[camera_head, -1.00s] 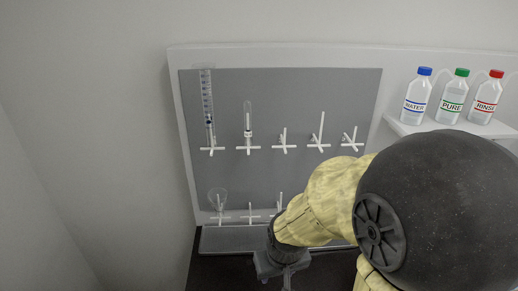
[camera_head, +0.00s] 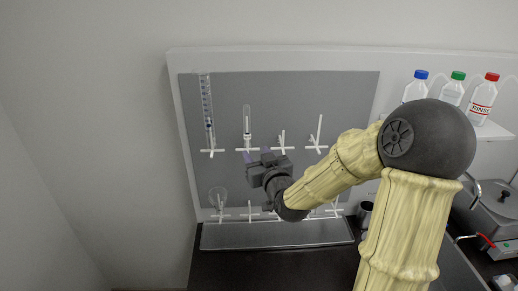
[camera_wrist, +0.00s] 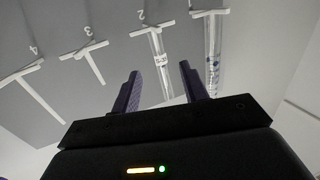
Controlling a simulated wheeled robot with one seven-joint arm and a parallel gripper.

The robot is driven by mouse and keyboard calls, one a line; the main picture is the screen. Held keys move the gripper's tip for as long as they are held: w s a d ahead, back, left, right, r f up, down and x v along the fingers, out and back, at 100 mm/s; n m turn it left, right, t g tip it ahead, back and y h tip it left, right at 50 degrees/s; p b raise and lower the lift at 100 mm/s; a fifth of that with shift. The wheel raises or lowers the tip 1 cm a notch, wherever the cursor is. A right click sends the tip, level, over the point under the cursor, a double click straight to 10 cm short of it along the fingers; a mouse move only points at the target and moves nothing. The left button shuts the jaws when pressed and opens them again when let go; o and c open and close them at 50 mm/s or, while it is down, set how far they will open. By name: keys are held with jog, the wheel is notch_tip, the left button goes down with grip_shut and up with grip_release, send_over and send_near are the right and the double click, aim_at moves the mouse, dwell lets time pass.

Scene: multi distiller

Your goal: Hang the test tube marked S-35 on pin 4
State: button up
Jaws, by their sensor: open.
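A clear test tube (camera_head: 247,118) hangs upside down on the second pin of the top row. In the wrist view the tube (camera_wrist: 160,62) hangs on pin 2, with a small label that seems to read S-35. Pin 4 (camera_head: 317,138) is bare; it also shows in the wrist view (camera_wrist: 38,95) at the left under its number. My gripper (camera_head: 256,156) is open just below the tube. In the wrist view the tube lies between the fingers of my gripper (camera_wrist: 159,72), with no clear contact.
A graduated cylinder (camera_head: 206,100) hangs on pin 1, close to one finger. Pin 3 (camera_head: 282,141) is bare. A flask (camera_head: 218,196) hangs on the lower row. Bottles (camera_head: 482,98) stand on a shelf at right. My arm hides part of the board.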

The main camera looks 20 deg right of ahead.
aim_at(248, 137)
jog(key=shift+d+r, duration=0.1)
jog(key=shift+r, duration=0.35)
jog(key=shift+w, duration=0.2)
jog(key=shift+w+a+p, duration=0.15)
jog(key=shift+w+p, duration=0.05)
jog(key=shift+w, duration=1.25)
jog(key=shift+w+a+p, duration=0.15)
jog(key=shift+w, duration=1.25)
jog(key=shift+w+a+f, duration=0.1)
jog(key=shift+w, duration=0.75)
jog(key=shift+w+a+b, duration=0.1)
jog(key=shift+w+b, duration=0.4)
jog(key=shift+w, duration=0.85)
jog(key=c, duration=0.9)
grip_shut()
